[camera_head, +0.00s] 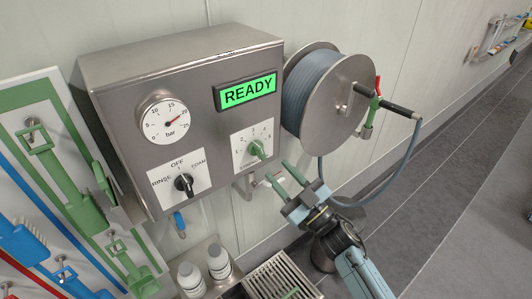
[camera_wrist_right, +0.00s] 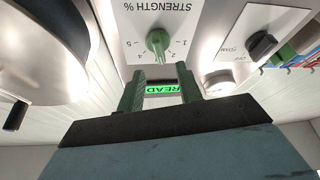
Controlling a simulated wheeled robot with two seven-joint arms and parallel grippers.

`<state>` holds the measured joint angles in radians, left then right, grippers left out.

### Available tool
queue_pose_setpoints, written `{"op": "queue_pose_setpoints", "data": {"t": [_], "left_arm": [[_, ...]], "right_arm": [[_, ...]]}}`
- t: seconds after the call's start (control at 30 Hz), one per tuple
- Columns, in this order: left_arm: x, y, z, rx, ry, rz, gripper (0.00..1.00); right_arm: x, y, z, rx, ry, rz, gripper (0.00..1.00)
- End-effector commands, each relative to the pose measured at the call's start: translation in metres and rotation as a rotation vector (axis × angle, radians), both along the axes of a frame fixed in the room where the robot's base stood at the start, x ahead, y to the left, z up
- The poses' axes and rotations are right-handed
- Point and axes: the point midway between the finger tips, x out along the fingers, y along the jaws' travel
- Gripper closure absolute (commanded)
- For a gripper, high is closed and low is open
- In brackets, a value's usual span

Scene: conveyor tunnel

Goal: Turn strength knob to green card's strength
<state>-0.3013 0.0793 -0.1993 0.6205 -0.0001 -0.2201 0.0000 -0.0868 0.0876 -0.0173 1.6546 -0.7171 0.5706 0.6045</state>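The strength knob (camera_head: 257,149) is green and sits on a white dial plate (camera_head: 241,138) on the steel control box, below the READY display. In the right wrist view the knob (camera_wrist_right: 157,42) shows close up, with the plate upside down. I cannot tell surely which number its pointer marks. My right gripper (camera_head: 276,169) is just in front of and below the knob, to its right. Its two green fingers (camera_wrist_right: 161,76) are apart with nothing between them, and the knob appears just beyond their tips. No green card can be made out. My left gripper is out of view.
The steel box (camera_head: 150,75) also carries a pressure gauge (camera_head: 164,117) and a black mode knob (camera_head: 184,183). A hose reel (camera_head: 335,95) is close on the right. Boards with green and blue tools hang at left. White bottles (camera_head: 218,261) stand below the box.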

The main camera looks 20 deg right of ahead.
Motion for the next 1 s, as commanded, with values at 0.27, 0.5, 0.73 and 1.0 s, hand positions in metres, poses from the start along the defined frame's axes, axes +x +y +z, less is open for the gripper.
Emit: {"op": "queue_pose_setpoints", "data": {"t": [0.27,0.5,0.73,1.0], "left_arm": [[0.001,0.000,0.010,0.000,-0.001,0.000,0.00],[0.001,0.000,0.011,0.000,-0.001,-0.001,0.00],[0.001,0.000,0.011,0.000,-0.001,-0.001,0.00],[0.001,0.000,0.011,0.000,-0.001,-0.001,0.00]], "right_arm": [[0.040,0.020,0.019,0.001,0.000,-0.001,0.65],[0.051,0.025,0.023,0.001,0.001,-0.001,0.65],[0.051,0.025,0.022,0.000,0.002,-0.001,0.65],[0.051,0.025,0.022,0.000,0.002,-0.001,1.00]]}}
